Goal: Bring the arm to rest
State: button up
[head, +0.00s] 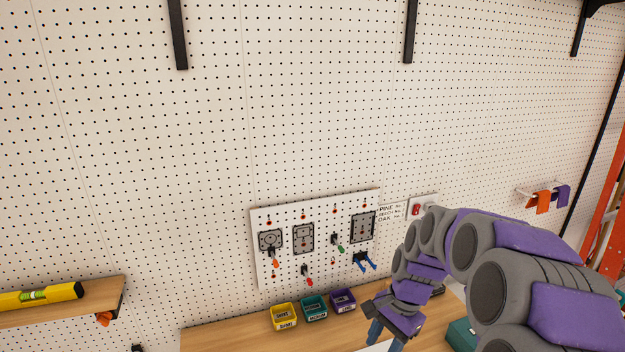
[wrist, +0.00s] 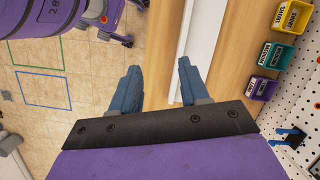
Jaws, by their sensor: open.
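My arm, purple and grey, reaches in from the right in the head view and bends down over the wooden bench. My gripper (head: 386,325) is above the bench near its front edge. In the wrist view my gripper (wrist: 158,88) shows two blue fingers spread apart with nothing between them. A white strip (wrist: 200,50) lies on the bench beyond the fingers. Part of the bench behind my arm is hidden in the head view.
Yellow (head: 284,316), teal (head: 313,308) and purple (head: 342,300) bins stand on the bench (head: 225,338) left of my gripper. A tool panel (head: 320,232) is on the pegboard behind. A shelf (head: 60,308) holds a yellow level (head: 40,296). An orange ladder (head: 606,215) stands right.

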jog(key=s+r+n+h, duration=0.1)
jog(key=s+n, duration=0.4)
jog(key=s, duration=0.9)
jog(key=s+a+r+n+h, duration=0.1)
jog(key=s+r+n, duration=0.2)
jog(key=s, duration=1.2)
jog(key=n, duration=0.2)
jog(key=shift+a+n+h+b, duration=0.3)
jog(key=shift+h, duration=0.1)
jog(key=shift+a, duration=0.15)
